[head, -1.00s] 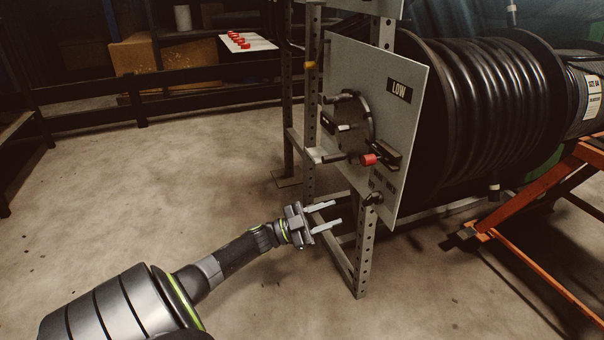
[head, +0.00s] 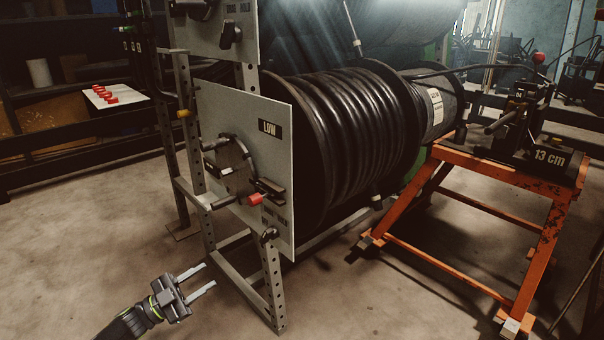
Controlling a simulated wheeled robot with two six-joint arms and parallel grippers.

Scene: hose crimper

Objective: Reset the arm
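My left gripper (head: 202,281) is at the lower left of the head view, above the concrete floor. Its two fingers are spread apart with nothing between them. It is in front of and left of the hose reel stand (head: 271,285), apart from it in the picture. Only the end of the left arm shows. My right gripper does not show.
The grey LOW panel (head: 275,190) carries a round crank plate (head: 232,165) and a red-tipped lever (head: 254,199). Behind it is a reel of black hose (head: 350,130). An orange table (head: 480,165) with a crimper marked 13 cm stands right. Floor at left is clear.

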